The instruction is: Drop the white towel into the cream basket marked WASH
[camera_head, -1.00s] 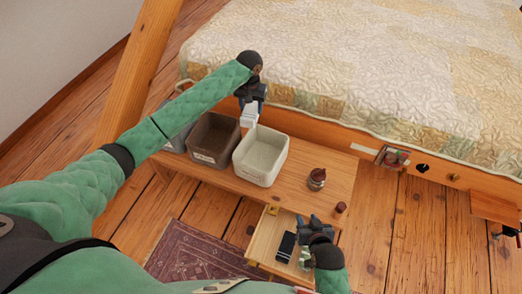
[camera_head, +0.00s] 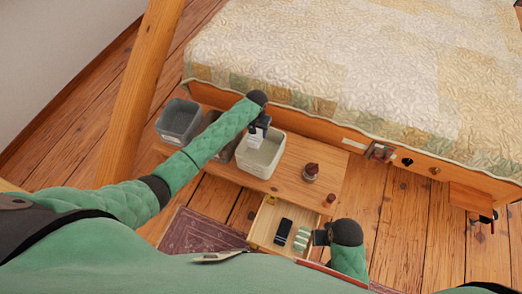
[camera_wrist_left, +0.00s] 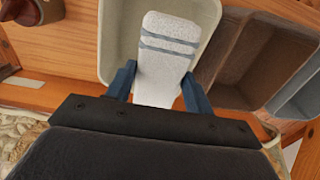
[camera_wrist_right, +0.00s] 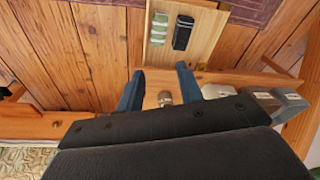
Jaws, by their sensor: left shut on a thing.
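The white towel (camera_wrist_left: 165,60), a folded strip with grey bands, hangs between the fingers of my left gripper (camera_wrist_left: 158,88), which is shut on it. In the head view the towel (camera_head: 255,138) is over the cream basket (camera_head: 257,168), near its back left part. The left wrist view shows the towel's free end within the basket's outline (camera_wrist_left: 112,40); I cannot tell how deep it hangs. The WASH mark is not readable. My right gripper (camera_wrist_right: 157,88) is open and empty, beside the drawer's right side in the head view.
A brown basket (camera_head: 222,150) and a grey basket (camera_head: 178,121) stand left of the cream one on the wooden bench (camera_head: 325,172). A brown-topped jar (camera_head: 310,172) stands to the right. The bed (camera_head: 350,70) lies behind.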

